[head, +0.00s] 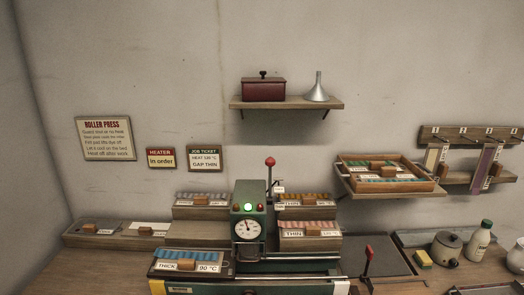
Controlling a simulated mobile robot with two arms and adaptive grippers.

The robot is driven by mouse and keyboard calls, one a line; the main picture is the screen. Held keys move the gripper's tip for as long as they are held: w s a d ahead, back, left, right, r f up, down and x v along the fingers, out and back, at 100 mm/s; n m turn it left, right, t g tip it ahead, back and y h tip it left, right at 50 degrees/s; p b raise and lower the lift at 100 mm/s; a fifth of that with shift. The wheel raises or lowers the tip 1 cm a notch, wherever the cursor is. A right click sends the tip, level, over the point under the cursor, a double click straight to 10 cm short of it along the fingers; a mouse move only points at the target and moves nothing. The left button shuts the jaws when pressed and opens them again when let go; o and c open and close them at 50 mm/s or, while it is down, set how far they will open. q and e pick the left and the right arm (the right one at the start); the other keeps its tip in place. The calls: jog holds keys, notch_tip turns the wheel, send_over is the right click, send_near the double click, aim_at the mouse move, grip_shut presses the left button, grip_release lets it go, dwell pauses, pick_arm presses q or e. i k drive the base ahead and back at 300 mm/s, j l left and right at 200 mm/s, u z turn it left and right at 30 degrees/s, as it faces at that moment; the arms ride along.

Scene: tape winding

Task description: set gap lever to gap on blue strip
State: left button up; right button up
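A green roller press (249,205) with a round dial (248,229) and a lit green lamp (248,208) stands at the bench's middle. A red-knobbed lever (270,163) stands upright behind it, beside small labels too small to read. Another red-knobbed lever (368,254) stands to the right, leaning slightly. I cannot tell which is the gap lever. Blue strips (182,254) lie in a tray at front left, labelled THICK (168,267) and 90 °C (207,268). Neither gripper is in view.
A job ticket (205,158) on the wall reads GAP THIN. A tray of pinkish strips (309,224) labelled THIN sits right of the press. More strip trays stand behind. A wall shelf (287,103) holds a red box and funnel. A pot (446,245) and bottle (478,240) stand right.

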aim_at(270, 162)
jog(key=i+l, duration=0.75)
jog(key=z, duration=0.05)
